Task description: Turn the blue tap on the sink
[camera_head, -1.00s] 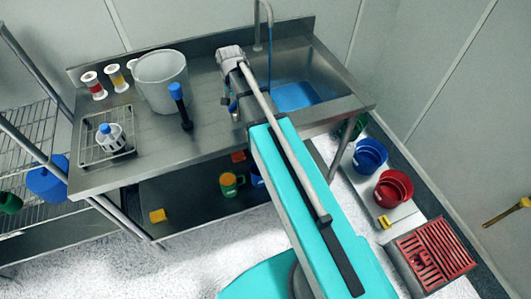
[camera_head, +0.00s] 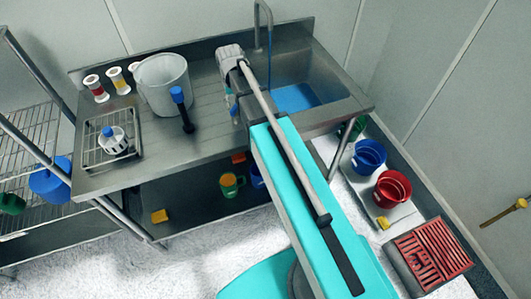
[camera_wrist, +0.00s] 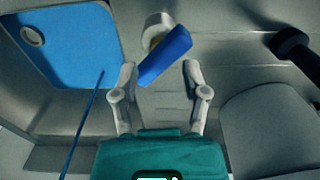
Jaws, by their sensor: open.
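The blue tap handle (camera_wrist: 165,57) shows in the wrist view as a tilted blue bar below a pale round fitting (camera_wrist: 157,28). My gripper (camera_wrist: 160,70) is open, with one grey finger on each side of the handle's lower end. I see no clear contact, and the depth between them is hard to judge. The sink basin (camera_wrist: 75,40) has a blue floor with a round drain, at the upper left of the wrist view. In the head view the sink (camera_head: 297,97) lies right of my wrist, with a tall grey spout (camera_head: 263,28) behind. My arm largely hides the gripper there.
On the counter left of my arm stand a white bucket (camera_head: 163,84), a blue-topped black tool (camera_head: 181,108) and a wire rack (camera_head: 110,140). The dark tool (camera_wrist: 295,50) shows at the wrist view's right. Blue (camera_head: 369,157) and red (camera_head: 392,188) buckets stand right of the table.

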